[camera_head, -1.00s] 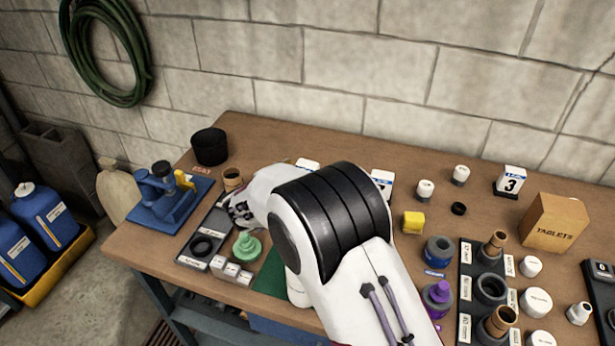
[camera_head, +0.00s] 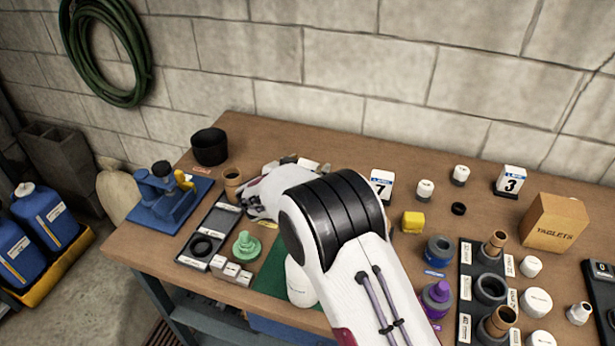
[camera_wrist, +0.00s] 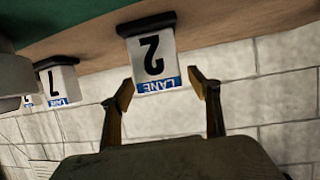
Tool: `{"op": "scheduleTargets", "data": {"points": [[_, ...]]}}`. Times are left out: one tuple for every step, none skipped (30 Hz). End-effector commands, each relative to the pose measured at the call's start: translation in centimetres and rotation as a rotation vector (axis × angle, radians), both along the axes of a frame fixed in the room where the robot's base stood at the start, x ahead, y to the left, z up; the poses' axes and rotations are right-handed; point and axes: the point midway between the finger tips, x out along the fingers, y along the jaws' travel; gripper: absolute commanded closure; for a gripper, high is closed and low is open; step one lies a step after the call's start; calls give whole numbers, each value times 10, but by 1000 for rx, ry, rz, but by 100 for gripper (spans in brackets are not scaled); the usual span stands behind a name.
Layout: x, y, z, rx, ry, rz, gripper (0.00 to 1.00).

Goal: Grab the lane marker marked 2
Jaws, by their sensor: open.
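The lane marker marked 2 (camera_wrist: 153,62) is a white block with a black 2, a blue LANE band and a black base. It appears upside down in the wrist view and stands on the brown bench. My gripper (camera_wrist: 164,88) is open, with its two fingers apart either side of the marker's blue-band end. Nothing is held, and I cannot tell how far the fingertips are from it. In the head view my arm hides most of this marker and my fingers. The lane marker marked 7 (camera_wrist: 60,84) stands beside it, also in the head view (camera_head: 381,185).
A lane marker marked 3 (camera_head: 511,180) stands further right, near a tablets box (camera_head: 556,222). Two small white-capped bottles (camera_head: 425,190) stand between markers 7 and 3. A black cup (camera_head: 210,147) and brown fitting (camera_head: 232,183) are left. The block wall (camera_wrist: 270,95) rises behind.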

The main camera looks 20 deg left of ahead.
Motion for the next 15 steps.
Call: {"op": "scheduleTargets", "data": {"points": [[0,0,0,0,0,0,39],[0,0,0,0,0,0,39],[0,0,0,0,0,0,39],[0,0,0,0,0,0,39],[0,0,0,0,0,0,39],[0,0,0,0,0,0,39],[0,0,0,0,0,0,39],[0,0,0,0,0,0,39],[0,0,0,0,0,0,39],[0,0,0,-1,0,0,39],[0,0,0,-1,0,0,39],[0,0,0,-1,0,0,39],[0,0,0,-1,0,0,39],[0,0,0,-1,0,0,42],[0,0,0,-1,0,0,52]]}}
